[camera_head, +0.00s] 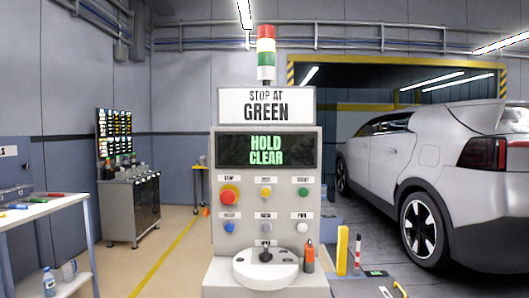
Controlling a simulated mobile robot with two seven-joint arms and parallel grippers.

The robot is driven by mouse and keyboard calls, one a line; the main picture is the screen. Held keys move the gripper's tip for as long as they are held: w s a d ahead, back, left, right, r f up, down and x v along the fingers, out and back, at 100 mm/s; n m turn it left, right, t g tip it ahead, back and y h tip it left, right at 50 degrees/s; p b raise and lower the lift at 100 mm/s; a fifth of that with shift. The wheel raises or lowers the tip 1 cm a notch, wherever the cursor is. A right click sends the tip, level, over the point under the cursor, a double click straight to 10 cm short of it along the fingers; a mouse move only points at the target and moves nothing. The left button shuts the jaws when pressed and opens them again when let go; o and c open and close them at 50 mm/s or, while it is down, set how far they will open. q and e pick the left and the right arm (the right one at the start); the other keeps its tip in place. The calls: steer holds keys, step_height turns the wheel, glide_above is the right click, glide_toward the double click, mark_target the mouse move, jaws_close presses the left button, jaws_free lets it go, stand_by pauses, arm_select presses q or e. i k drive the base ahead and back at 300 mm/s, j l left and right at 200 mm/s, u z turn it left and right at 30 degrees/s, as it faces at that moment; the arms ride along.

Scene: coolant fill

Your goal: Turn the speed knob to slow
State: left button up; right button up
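A grey control console (219,205) stands upright in front of me. Its dark screen (266,151) reads "HOLD CLEAR" in green. Below are a large red button (229,195), yellow (265,192) and green (303,193) ones, then blue (228,228), grey (265,228) and white (302,228) ones. A small black knob or stick (265,255) stands up from a round white disc (246,270) on the console's lower ledge. I cannot tell whether it is the speed knob, and no speed marking is legible. Neither of my grippers is in view.
An orange bottle-like object (309,258) is at the ledge's right. A white table (45,207) stands left, a silver car (445,165) right. Floor left of the console is open.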

mark_target(204, 160)
steer(key=j+z, duration=0.2)
steer(key=j, duration=0.55)
steer(key=j+z, duration=0.2)
steer(key=j, duration=0.55)
steer(key=k+j+z, duration=0.2)
steer(key=j, duration=0.55)
steer(key=i, duration=0.05)
